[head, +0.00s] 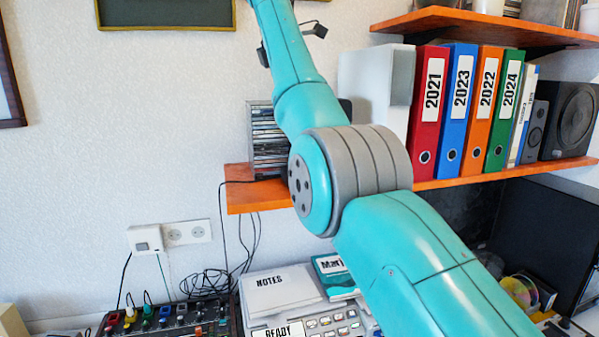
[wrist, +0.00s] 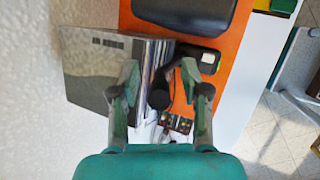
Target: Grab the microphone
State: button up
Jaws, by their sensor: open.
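In the wrist view a dark, rounded object that looks like the microphone (wrist: 159,97) shows between the two fingers, with a dark stem running up and right toward a small black block. My gripper (wrist: 160,76) is open, with one finger on each side of the dark head. I see no clear contact, and the height between them is hard to tell. In the head view my arm crosses the middle and leaves through the top edge. The microphone cannot be made out there.
A stack of disc cases (head: 265,140) stands on the orange shelf (head: 255,196), close by my gripper's left finger in the wrist view. A white box (head: 372,85) and several binders (head: 428,105) stand to the right. Another orange shelf (head: 480,27) hangs above them.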

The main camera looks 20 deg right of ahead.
jog(key=shift+f, duration=0.1)
jog(key=shift+d, duration=0.1)
grip_shut()
dwell(0.4)
